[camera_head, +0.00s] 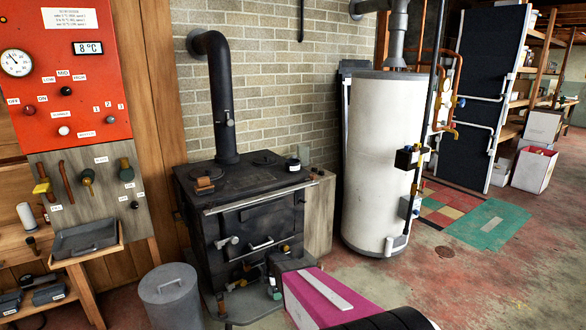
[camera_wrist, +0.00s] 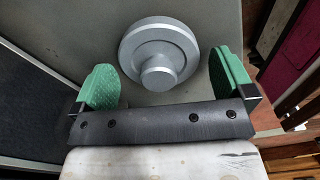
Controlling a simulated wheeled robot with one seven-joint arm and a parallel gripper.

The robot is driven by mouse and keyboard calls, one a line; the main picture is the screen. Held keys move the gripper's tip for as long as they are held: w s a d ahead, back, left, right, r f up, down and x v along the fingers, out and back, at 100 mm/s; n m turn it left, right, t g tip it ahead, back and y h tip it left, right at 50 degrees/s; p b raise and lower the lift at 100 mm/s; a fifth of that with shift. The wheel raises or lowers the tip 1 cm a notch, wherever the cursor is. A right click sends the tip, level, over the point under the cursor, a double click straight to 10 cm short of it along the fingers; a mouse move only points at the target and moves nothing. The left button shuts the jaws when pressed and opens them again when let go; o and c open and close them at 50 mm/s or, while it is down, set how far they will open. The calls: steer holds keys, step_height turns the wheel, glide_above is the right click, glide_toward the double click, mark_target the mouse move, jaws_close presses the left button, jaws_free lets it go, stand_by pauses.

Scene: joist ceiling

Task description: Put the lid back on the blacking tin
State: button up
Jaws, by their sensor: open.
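In the wrist view my gripper (camera_wrist: 161,67) is open, with its green pads wide apart. A round silver-grey piece with a stepped rim and a central knob (camera_wrist: 158,50) lies between and beyond the pads, against a grey surface. I cannot tell whether it is the lid, nor whether the pads touch it. In the head view a small dark tin with a pale label (camera_head: 293,164) stands on the right of the black stove's top (camera_head: 240,176); it may be the blacking tin. Its label is too small to read.
A lidded grey bin (camera_head: 172,300) stands left of the stove. A white boiler (camera_head: 378,160) stands to its right. A red control panel (camera_head: 65,70) and a small shelf with a grey tray (camera_head: 86,238) are at the left. The floor at the right is mostly clear.

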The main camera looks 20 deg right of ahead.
steer(key=c, duration=0.9)
steer(key=shift+r, duration=1.9)
steer(key=shift+r, duration=2.5)
